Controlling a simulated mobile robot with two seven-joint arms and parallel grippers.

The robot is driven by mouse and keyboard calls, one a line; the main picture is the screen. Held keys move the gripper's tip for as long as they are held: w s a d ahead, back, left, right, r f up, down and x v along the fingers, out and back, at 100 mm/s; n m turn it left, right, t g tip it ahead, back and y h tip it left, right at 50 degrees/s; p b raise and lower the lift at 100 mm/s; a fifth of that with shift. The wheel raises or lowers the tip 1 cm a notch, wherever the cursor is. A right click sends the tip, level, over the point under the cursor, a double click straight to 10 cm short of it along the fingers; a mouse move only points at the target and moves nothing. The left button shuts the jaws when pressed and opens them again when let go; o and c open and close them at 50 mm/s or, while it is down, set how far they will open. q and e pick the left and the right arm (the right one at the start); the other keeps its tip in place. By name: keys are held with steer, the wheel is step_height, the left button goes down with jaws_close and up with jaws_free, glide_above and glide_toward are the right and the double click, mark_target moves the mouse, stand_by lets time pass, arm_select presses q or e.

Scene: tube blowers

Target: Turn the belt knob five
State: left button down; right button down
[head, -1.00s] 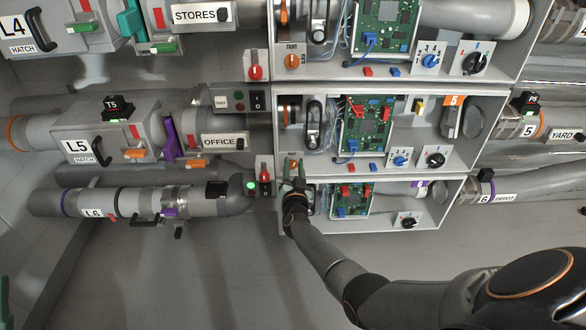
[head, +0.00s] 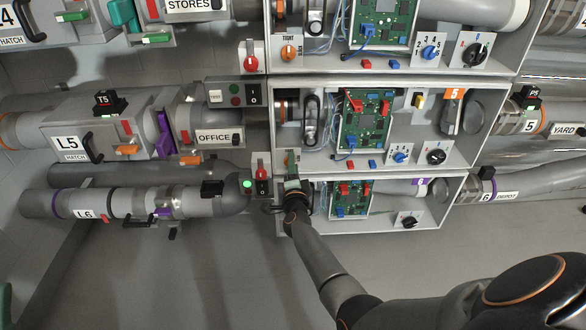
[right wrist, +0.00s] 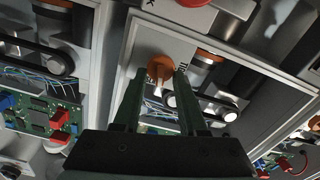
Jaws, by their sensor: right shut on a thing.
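The belt knob of box five is an orange knob (right wrist: 160,68) on a pale plate in the right wrist view. It sits between the tips of my right gripper (right wrist: 156,76), whose two dark green fingers reach up to it and are closed on it. In the head view my right gripper (head: 292,160) is at the lower left corner of box five (head: 375,168), and its fingers cover the knob there. My left gripper does not clearly show; a cut-off green shape at the left edge is too small to tell.
Box six (head: 440,222) lies just below, close to my right wrist. A red switch (head: 262,172) and a lit green lamp (head: 247,183) are just left of the gripper. Box five also holds a green circuit board (head: 366,120). Grey wall below is clear.

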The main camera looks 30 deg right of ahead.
steer(key=shift+f+m+b, duration=0.2)
steer(key=shift+m+b, duration=0.3)
steer(key=shift+m, duration=0.7)
steer(key=c, duration=0.8)
jaws_free()
steer(key=shift+a, duration=0.1)
steer(key=shift+o, duration=0.2)
steer(key=shift+r, duration=0.1)
